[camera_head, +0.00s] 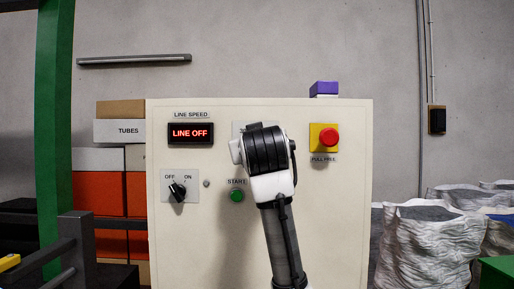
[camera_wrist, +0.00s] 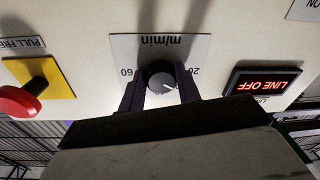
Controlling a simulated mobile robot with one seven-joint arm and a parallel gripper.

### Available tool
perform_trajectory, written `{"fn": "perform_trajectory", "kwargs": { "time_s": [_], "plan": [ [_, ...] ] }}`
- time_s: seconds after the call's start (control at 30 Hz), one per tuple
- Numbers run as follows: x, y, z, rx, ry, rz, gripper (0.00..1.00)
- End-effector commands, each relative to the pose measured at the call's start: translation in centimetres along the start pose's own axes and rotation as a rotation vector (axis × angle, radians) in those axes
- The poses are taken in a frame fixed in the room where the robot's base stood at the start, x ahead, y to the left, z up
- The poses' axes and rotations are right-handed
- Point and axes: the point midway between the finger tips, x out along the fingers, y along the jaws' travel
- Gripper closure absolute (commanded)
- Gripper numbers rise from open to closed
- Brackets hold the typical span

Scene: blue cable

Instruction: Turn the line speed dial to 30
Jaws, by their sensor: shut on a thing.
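The line speed dial (camera_wrist: 162,82) is a round dark knob on a pale scale plate (camera_wrist: 122,48) marked m/min, seen upside down in the wrist view. The numbers 60 and 20 show beside it; other numbers are hidden. A short white mark on the knob points to the lower right in that view. My gripper (camera_wrist: 160,76) is shut on the dial, one dark finger on each side. In the head view my arm hides the dial and fingers; only a bit of the plate (camera_head: 238,129) shows. The display (camera_head: 190,133) reads LINE OFF in red.
The cream panel (camera_head: 215,240) also carries an OFF/ON switch (camera_head: 177,190) pointing toward OFF, a green START button (camera_head: 237,196) and a red stop button (camera_head: 328,137) on yellow, right of my arm. A purple block (camera_head: 323,88) is on top. White sacks (camera_head: 430,245) stand at right.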

Motion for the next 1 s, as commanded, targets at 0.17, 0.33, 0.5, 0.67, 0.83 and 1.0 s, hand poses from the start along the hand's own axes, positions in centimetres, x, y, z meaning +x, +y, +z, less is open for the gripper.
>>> {"fn": "perform_trajectory", "kwargs": {
  "time_s": [0.17, 0.33, 0.5, 0.67, 0.83, 1.0],
  "plan": [
    [-0.01, -0.17, 0.02, 0.114, 0.006, 0.003, 0.90],
    [-0.01, -0.14, 0.00, 0.189, 0.009, 0.007, 0.90],
    [-0.02, -0.19, -0.04, 0.229, 0.011, 0.008, 0.90],
    [-0.02, -0.13, -0.06, 0.241, 0.012, 0.010, 0.90],
    [-0.03, -0.11, -0.08, 0.242, 0.012, 0.010, 0.90],
    [-0.04, -0.11, -0.09, 0.242, 0.013, 0.010, 0.64]
  ]
}}
